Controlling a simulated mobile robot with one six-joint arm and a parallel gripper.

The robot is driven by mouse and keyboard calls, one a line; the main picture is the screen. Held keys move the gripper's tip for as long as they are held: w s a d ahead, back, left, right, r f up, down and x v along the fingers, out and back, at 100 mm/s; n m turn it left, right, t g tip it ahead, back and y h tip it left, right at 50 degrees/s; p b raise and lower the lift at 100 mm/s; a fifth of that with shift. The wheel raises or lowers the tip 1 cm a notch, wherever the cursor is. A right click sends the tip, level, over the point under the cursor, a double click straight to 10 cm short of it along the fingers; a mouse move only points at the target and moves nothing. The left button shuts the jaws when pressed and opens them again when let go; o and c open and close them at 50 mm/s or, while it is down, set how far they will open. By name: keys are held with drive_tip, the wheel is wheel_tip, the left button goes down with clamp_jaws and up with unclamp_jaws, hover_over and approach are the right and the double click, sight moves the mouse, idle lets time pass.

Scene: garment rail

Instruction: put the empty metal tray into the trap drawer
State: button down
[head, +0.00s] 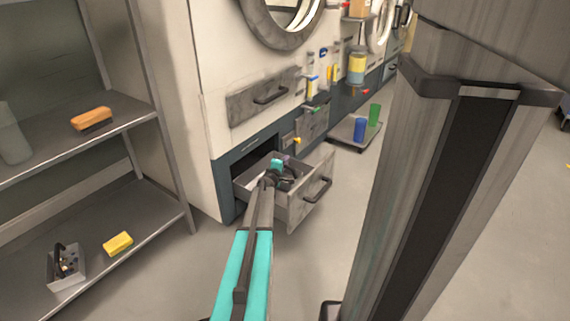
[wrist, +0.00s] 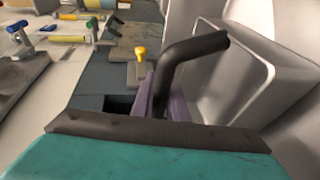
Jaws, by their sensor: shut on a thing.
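The trap drawer (head: 297,211) is pulled open at the foot of the white machine, with a dark gap behind it. My gripper (head: 279,174) is low over the drawer's inside, at the end of my teal arm. In the wrist view my gripper (wrist: 157,98) is shut on the black bent handle (wrist: 190,52) of a grey metal tray (wrist: 265,75). The part of the tray that shows there is empty. In the head view the tray is mostly hidden by my gripper and the drawer walls. I cannot tell whether it touches the drawer floor.
The shelf rack at left holds an orange brush (head: 91,119), a yellow sponge (head: 118,244) and another metal tray (head: 66,268) with things in it. A low trolley (head: 345,128) with blue and green cups stands beyond the drawer. Floor in front is clear.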

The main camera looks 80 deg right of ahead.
drive_tip(key=shift+f, duration=0.1)
drive_tip(key=c, duration=1.7)
unclamp_jaws()
drive_tip(key=shift+c, duration=0.2)
drive_tip(key=shift+r, duration=0.2)
drive_tip(key=shift+p+v, duration=1)
drive_tip(key=shift+v, duration=2.75)
